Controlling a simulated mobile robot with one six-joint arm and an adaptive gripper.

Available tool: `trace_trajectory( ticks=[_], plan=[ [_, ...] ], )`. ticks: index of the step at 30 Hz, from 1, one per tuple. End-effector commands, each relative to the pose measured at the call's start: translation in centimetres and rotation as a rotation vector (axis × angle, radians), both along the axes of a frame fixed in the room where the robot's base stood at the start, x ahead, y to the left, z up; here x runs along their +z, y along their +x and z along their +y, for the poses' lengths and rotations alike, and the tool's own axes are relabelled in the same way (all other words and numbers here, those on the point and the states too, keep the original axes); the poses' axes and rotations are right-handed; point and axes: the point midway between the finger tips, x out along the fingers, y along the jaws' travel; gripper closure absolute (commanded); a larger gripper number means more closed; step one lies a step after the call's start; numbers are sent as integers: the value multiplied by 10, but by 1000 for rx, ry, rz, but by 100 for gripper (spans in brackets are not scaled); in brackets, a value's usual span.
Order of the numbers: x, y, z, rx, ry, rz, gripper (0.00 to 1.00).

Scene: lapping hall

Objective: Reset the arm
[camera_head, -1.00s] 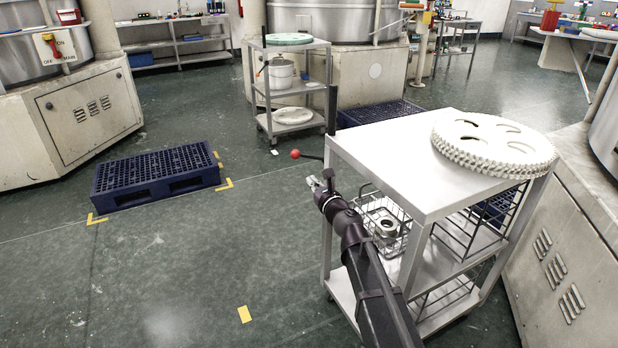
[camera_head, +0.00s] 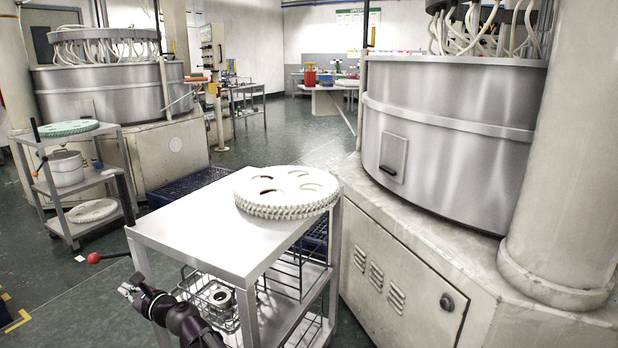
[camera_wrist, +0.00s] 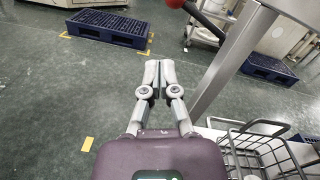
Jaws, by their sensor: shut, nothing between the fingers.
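My gripper (camera_head: 127,290) is at the lower left in the head view, beside the near left corner of a metal cart. In the wrist view my gripper (camera_wrist: 158,66) points away over the floor, its two fingers together with nothing between them. The cart (camera_head: 180,228) shows its bare top, with a stack of white toothed discs (camera_head: 287,191) on the right part. A wire basket with a metal ring part (camera_head: 221,297) is on the cart's lower shelf, right of my arm. The basket also shows in the wrist view (camera_wrist: 262,133).
A red ball-ended handle (camera_head: 94,258) sticks out left of the cart, close to my gripper. A large lapping machine (camera_head: 450,120) stands at the right. Another cart (camera_head: 70,190) stands back left. Open floor and a blue pallet (camera_wrist: 108,27) lie ahead of the gripper.

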Motion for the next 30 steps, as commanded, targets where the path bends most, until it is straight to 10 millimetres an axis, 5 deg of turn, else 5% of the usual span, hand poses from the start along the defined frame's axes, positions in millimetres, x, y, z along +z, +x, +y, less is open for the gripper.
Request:
trace_trajectory(
  ticks=[12, 22, 30],
  plan=[
    [-69, -70, -102, 352, -389, -638, 100],
    [-135, -116, -198, 693, -649, -1003, 100],
    [-161, -102, -280, 866, -846, -1122, 100]
  ],
)
